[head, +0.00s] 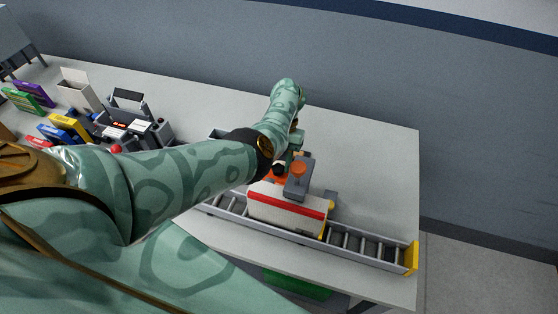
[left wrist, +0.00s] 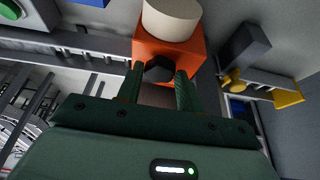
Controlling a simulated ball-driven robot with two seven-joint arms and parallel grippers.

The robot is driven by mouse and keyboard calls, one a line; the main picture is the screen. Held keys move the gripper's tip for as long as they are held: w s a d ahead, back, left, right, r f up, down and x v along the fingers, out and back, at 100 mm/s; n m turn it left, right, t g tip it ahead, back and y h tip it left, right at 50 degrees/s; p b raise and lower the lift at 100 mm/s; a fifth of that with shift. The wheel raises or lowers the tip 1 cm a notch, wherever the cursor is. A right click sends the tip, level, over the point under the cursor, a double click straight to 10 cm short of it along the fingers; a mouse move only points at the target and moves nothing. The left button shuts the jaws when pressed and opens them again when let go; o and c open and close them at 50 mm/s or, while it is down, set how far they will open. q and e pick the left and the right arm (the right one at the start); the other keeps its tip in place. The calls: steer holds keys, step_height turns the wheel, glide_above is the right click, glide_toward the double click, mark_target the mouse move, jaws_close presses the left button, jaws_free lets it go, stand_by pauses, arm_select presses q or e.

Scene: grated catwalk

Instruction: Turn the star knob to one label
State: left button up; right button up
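In the left wrist view a dark faceted knob (left wrist: 158,70), which may be the star knob, projects from an orange block (left wrist: 185,50) with a cream cylinder (left wrist: 172,18) above it. My left gripper (left wrist: 160,72) is open, its two dark green fingers on either side of the dark knob. Narrow gaps show, and I see no clear contact. In the head view my left gripper (head: 295,142) reaches down over the fixture, its fingertips largely hidden. An orange part (head: 298,168) on a grey box (head: 298,186) shows just below. No label is readable. My right gripper is out of view.
Coloured boxes (head: 70,125) and a grey device (head: 134,124) stand at the left of the table. The table's right side (head: 375,160) is clear, with a wall behind.

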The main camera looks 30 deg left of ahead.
arm_select(q)
steer(key=shift+o, duration=1.1)
steer(key=v, duration=1.6)
steer(key=shift+w, duration=0.25)
